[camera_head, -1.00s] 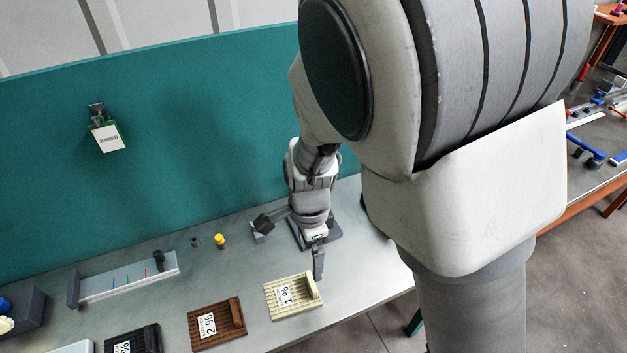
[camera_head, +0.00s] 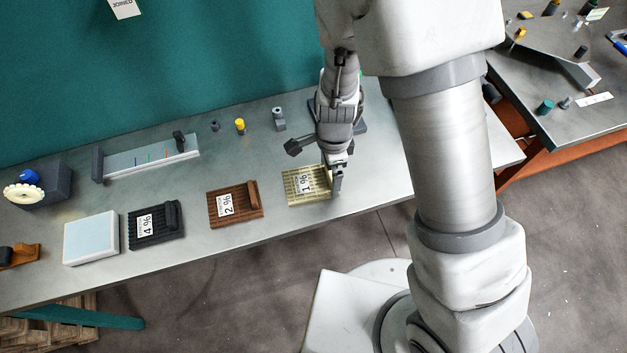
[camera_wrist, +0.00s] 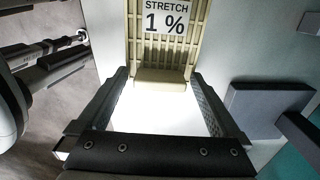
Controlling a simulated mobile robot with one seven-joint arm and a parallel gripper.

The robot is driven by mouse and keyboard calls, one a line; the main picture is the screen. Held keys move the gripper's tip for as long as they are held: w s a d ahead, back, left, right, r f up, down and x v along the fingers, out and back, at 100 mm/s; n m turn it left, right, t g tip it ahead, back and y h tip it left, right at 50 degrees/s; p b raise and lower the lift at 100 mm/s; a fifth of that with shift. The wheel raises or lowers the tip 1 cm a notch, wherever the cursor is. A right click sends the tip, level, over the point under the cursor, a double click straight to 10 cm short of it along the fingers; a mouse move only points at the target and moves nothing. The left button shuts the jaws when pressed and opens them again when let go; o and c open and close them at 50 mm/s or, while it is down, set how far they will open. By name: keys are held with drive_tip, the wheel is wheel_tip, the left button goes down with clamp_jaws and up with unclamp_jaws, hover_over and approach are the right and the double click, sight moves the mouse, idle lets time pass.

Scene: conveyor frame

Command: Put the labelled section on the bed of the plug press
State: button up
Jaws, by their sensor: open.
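Three labelled ribbed sections lie in a row on the bench: a cream "1 %" section (camera_head: 296,187), a brown "2 %" section (camera_head: 222,209) and a black "4 %" section (camera_head: 157,234). Each has a raised block at its right end. My gripper (camera_head: 338,184) is open at the right end of the cream section. In the wrist view, the cream section (camera_wrist: 133,48), marked "STRETCH 1 %", has its end block ahead, between the fingertips of my gripper (camera_wrist: 158,85). A dark grey base (camera_head: 359,127) behind my arm is mostly hidden; I cannot tell whether it is the plug press.
A dark slab (camera_wrist: 265,107) stands right of my gripper in the wrist view. Behind the sections are a measuring rail (camera_head: 150,158), a yellow-topped peg (camera_head: 240,126) and a grey post (camera_head: 279,120). A pale square pad (camera_head: 91,238) lies left. A teal panel (camera_head: 200,60) closes the back.

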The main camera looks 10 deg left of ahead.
drive_tip(key=shift+c, duration=0.3)
drive_tip(key=c, duration=1.5)
drive_tip(key=shift+r, duration=0.1)
